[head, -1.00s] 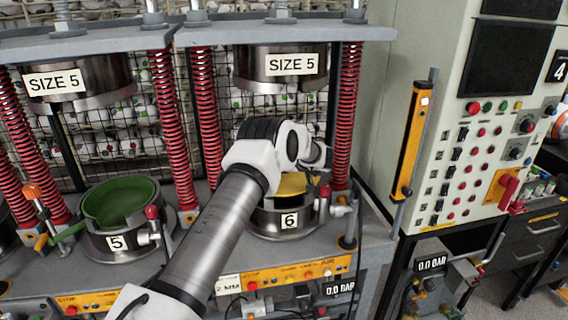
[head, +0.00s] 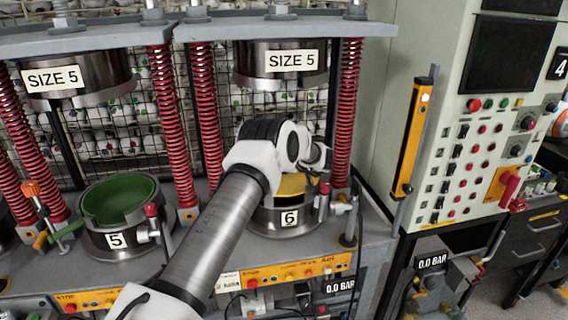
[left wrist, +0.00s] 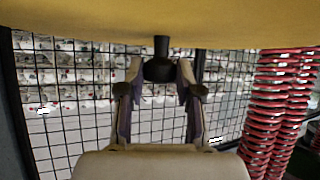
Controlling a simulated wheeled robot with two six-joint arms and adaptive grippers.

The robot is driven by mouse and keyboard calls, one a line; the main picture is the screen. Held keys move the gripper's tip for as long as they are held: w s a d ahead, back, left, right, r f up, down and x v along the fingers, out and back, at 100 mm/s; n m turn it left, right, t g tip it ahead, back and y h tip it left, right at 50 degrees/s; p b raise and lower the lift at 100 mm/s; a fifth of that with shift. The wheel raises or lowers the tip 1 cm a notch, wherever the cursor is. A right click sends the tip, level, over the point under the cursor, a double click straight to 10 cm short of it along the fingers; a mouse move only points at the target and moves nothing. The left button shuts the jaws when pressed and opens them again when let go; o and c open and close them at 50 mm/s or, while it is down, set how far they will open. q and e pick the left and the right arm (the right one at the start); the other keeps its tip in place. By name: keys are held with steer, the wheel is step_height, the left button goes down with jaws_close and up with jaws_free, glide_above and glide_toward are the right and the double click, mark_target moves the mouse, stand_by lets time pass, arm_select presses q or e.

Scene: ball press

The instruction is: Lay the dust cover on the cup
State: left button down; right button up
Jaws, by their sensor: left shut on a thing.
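The yellow dust cover (left wrist: 90,25) with a black knob (left wrist: 160,68) fills the top of the left wrist view. My left gripper (left wrist: 160,72) is shut on the knob. A yellow patch (head: 297,186) shows at that cup's mouth, partly behind my wrist. I cannot tell whether the cover touches the rim. My right gripper is not in view.
The cup marked 5 (head: 115,240), lined in green, stands to the left. Press heads (head: 282,65) hang above, between red springs (head: 344,120). A wire mesh with balls stands behind. A control cabinet (head: 440,100) is at the right.

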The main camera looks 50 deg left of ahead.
arm_select(q)
steer(key=shift+f, duration=0.25)
steer(key=c, duration=0.7)
jaws_free()
steer(key=v, duration=1.2)
steer(key=shift+s+d, duration=0.1)
